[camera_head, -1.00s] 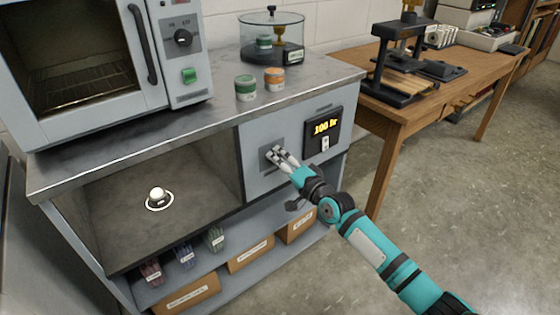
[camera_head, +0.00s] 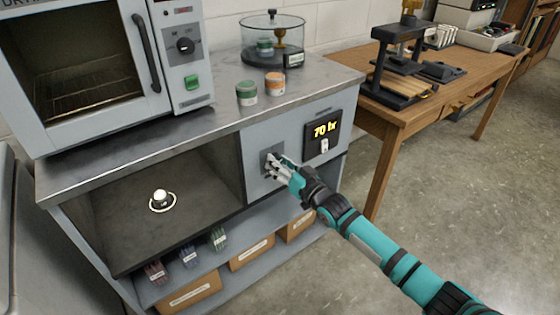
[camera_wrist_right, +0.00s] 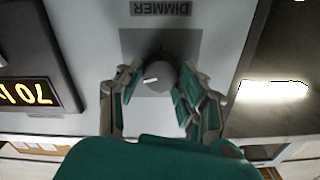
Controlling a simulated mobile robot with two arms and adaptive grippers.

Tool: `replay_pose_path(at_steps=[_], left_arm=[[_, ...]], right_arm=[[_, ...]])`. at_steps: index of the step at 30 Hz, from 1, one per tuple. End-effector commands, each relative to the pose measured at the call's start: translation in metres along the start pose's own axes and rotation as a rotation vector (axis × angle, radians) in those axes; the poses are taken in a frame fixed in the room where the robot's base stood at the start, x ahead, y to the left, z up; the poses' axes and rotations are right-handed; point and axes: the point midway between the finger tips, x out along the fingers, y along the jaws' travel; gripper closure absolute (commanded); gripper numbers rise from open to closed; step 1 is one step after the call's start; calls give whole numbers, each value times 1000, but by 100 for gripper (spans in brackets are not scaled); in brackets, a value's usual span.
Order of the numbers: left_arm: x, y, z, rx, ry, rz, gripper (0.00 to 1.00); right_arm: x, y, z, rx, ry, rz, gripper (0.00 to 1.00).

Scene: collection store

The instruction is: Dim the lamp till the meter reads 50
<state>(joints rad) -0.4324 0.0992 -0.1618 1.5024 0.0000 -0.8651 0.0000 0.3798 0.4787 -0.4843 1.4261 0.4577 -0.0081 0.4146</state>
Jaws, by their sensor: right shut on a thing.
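The lamp (camera_head: 160,195) is a small white globe on a dark base, ringed in white, in the cabinet's open compartment. The meter (camera_head: 324,131) on the cabinet front reads 70 in yellow digits. The meter also shows upside down at the left of the right wrist view (camera_wrist_right: 27,94). The dimmer knob (camera_wrist_right: 155,90) sits on a grey plate beside a "DIMMER" label (camera_wrist_right: 163,8). My right gripper (camera_head: 271,162) is shut on the knob, one finger on each side in the wrist view. The fingers hide most of the knob in the head view. My left gripper is not in view.
An oven (camera_head: 100,75), two small jars (camera_head: 246,93) (camera_head: 275,83) and a glass-covered stand (camera_head: 272,45) stand on the cabinet top. A wooden table (camera_head: 430,105) with a black press is at the right. The floor at the right is clear.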

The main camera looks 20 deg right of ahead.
Motion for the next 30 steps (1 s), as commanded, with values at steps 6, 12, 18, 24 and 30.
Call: replay_pose_path(at_steps=[6, 12, 18, 24, 30], left_arm=[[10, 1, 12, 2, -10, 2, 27], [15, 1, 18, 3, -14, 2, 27], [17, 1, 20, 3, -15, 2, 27], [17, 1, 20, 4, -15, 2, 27], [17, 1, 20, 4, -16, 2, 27]], right_arm=[[-1, 0, 3, -108, -7, 1, 95], [-1, 0, 3, -159, -6, 1, 95], [-1, 0, 4, -173, -6, 1, 95], [-1, 0, 4, -172, -6, 1, 95], [-1, 0, 4, -172, -6, 1, 50]])
